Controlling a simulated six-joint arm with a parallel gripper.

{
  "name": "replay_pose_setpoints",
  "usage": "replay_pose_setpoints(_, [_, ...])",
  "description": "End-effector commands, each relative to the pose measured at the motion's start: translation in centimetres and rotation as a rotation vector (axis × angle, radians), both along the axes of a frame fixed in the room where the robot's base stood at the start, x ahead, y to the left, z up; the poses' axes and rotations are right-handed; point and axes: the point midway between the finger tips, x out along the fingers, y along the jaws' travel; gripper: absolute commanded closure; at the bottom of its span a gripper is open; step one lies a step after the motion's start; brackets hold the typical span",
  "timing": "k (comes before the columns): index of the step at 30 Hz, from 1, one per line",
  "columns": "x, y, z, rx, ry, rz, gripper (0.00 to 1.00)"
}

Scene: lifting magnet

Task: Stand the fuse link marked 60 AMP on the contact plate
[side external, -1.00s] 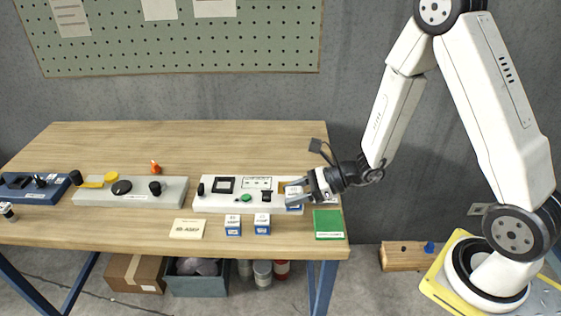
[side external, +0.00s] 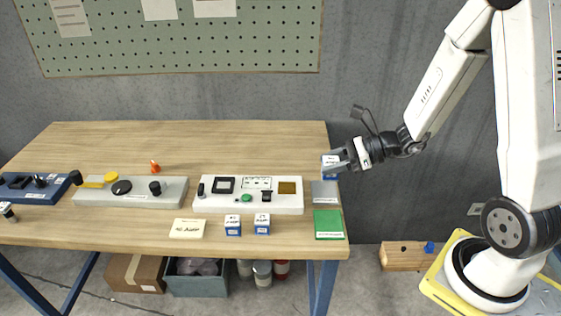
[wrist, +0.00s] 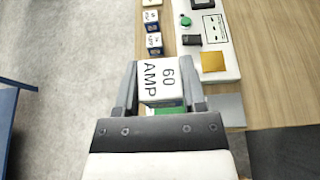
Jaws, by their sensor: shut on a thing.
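The fuse link marked 60 AMP (wrist: 163,80) shows its white lettered top in the wrist view. In the side view this blue and white block (side external: 329,163) is in the jaws of my gripper (side external: 338,163). My gripper (wrist: 163,95) is shut on its sides and holds it by the table's right edge, apart from the white panel. A bare gold-coloured square plate, seemingly the contact plate (side external: 289,187), lies at the right end of the white panel (side external: 240,206). It also shows in the wrist view (wrist: 213,61).
Two other blue and white blocks (side external: 233,226) (side external: 263,225) stand in front of the panel, beside a cream block (side external: 187,228). A grey plate (side external: 325,192) and a green plate (side external: 328,224) lie at the table's right edge. The back of the table is clear.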

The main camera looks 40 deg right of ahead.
Motion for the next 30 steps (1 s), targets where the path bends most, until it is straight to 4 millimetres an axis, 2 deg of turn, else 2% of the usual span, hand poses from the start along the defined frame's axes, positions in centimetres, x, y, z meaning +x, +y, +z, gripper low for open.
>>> replay_pose_setpoints(8, [2.0, 0.0, -0.9, 0.001, 0.001, 0.003, 1.00])
replay_pose_setpoints(23, [9.2, -0.3, -4.2, 0.000, 0.000, 0.002, 1.00])
replay_pose_setpoints(30, [11.1, -0.4, -6.6, 0.000, 0.002, 0.001, 1.00])
